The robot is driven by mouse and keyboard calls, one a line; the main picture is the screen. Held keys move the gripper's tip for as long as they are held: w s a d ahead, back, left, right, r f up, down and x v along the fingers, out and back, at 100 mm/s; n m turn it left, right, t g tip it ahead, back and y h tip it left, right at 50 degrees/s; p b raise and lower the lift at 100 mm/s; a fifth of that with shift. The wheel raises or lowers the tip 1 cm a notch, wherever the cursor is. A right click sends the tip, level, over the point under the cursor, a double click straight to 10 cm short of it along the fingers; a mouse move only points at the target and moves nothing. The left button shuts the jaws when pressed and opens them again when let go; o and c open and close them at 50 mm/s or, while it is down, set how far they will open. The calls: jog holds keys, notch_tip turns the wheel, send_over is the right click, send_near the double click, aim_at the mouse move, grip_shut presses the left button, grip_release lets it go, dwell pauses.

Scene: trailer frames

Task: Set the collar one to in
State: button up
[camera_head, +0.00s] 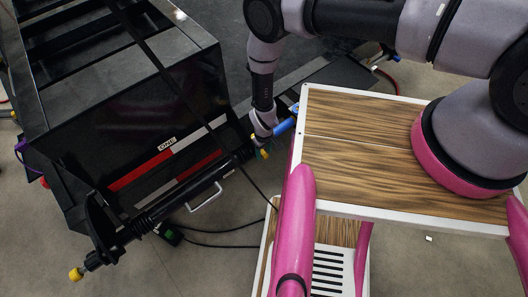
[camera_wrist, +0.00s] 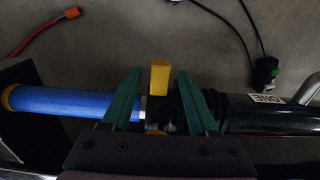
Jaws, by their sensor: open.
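The collar one shows in the wrist view as a black ring part (camera_wrist: 180,104) with a yellow tab (camera_wrist: 160,78) standing up from it. It sits between a blue cylinder (camera_wrist: 60,103) on the left and a black tube (camera_wrist: 258,115) labelled ONE on the right. My gripper (camera_wrist: 160,74) is open, with its green fingers on either side of the yellow tab. I cannot tell whether a finger touches the collar. In the head view my gripper (camera_head: 264,136) is at the right end of the black tube (camera_head: 185,188), and partly hides the collar there.
The black trailer frame (camera_head: 95,95) with red and white stripes fills the left. A wood-topped cart (camera_head: 350,135) stands close on the right. Black cables (camera_head: 225,232) lie on the floor below the tube. A red hose (camera_wrist: 42,34) lies beyond the blue cylinder.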

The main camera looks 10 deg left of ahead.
grip_shut()
dwell(1.5)
